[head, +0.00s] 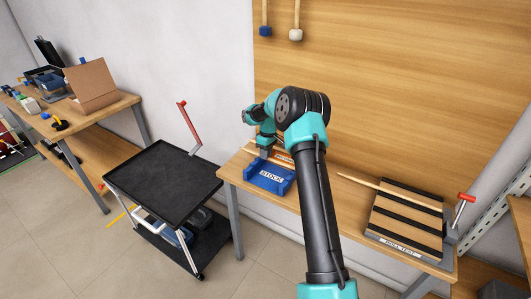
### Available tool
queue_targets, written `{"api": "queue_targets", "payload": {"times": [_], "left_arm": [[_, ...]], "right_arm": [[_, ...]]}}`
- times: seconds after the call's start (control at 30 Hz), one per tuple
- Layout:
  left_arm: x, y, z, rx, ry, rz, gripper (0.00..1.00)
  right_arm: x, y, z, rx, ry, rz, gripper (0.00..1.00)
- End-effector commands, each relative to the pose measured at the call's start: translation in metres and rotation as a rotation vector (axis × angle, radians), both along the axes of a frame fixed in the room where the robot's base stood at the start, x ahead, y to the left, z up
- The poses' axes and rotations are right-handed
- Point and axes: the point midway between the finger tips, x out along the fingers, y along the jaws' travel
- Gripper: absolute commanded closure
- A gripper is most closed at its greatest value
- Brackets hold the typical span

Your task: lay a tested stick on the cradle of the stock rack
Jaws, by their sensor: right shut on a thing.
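The blue stock rack (270,178), lettered STOCK, stands at the left end of the wooden bench. My right gripper (264,153) is at the back of the rack, low over it, and shut on a pale wooden stick (250,149). The arm and gripper hide much of the stick and the cradle, so I cannot tell whether the stick touches the rack. Another pale stick (362,187) lies by the ROLL TEST board (405,222) at the bench's right. My left gripper is not in view.
My right arm crosses the middle of the bench. A black cart (165,180) stands left of the bench. A red-handled lever (461,207) rises beside the test board. A cardboard box (92,84) sits on the far-left table.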

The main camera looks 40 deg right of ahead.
Motion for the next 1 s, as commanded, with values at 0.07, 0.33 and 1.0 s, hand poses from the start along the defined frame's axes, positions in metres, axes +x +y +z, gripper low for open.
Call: {"api": "queue_targets", "payload": {"times": [0.07,0.33,1.0], "left_arm": [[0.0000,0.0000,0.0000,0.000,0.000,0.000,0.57],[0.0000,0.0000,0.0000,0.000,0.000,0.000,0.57],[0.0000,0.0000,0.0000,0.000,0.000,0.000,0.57]], "right_arm": [[-0.0001,-0.0001,0.0000,0.000,0.000,0.000,1.00],[0.0000,-0.0002,0.0001,0.000,0.000,0.000,0.71],[0.0008,-0.0037,0.0010,-0.008,-0.007,-0.003,0.61]]}}
